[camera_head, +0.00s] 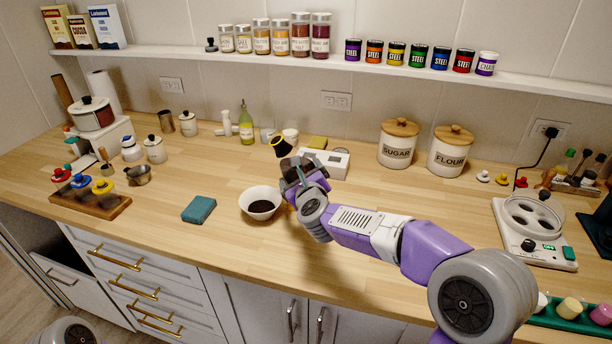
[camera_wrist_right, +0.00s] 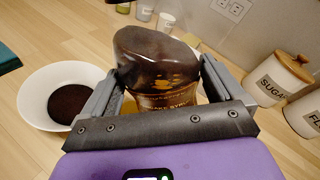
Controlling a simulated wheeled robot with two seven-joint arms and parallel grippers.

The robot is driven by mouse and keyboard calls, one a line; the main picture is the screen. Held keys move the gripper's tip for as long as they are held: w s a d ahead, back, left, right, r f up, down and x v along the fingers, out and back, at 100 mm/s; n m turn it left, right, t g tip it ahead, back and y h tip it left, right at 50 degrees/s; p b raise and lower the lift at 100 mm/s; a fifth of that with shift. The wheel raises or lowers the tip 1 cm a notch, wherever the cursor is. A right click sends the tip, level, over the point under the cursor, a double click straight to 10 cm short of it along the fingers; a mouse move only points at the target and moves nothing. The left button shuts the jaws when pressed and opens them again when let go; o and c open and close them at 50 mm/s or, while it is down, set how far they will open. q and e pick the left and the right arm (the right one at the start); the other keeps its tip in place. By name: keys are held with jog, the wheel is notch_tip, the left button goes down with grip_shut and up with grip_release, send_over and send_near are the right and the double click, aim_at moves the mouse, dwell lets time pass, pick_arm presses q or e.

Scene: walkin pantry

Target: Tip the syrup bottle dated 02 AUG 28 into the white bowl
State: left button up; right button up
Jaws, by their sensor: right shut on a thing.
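My right gripper (camera_head: 296,170) is shut on a syrup bottle just above the counter, close to the right of the white bowl. In the right wrist view the bottle (camera_wrist_right: 158,62) sits between both fingers; it is dark brown with an amber band and partly readable syrup lettering. No date is legible. The white bowl (camera_head: 259,217) holds a dark brown pool; the bowl also shows in the right wrist view (camera_wrist_right: 38,80), left of the gripper. I cannot tell the bottle's exact tilt. My left gripper is out of view.
A black and yellow object (camera_head: 282,147) shows just beyond the gripper. A white scale-like box (camera_head: 326,162) stands behind it. A teal sponge (camera_head: 199,209) lies left of the bowl. Sugar (camera_head: 397,150) and flour (camera_head: 449,158) canisters stand back right. The counter front is clear.

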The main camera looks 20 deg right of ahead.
jog(key=shift+r, duration=0.25)
jog(key=shift+r+p, duration=1.7)
jog(key=shift+r, duration=0.45)
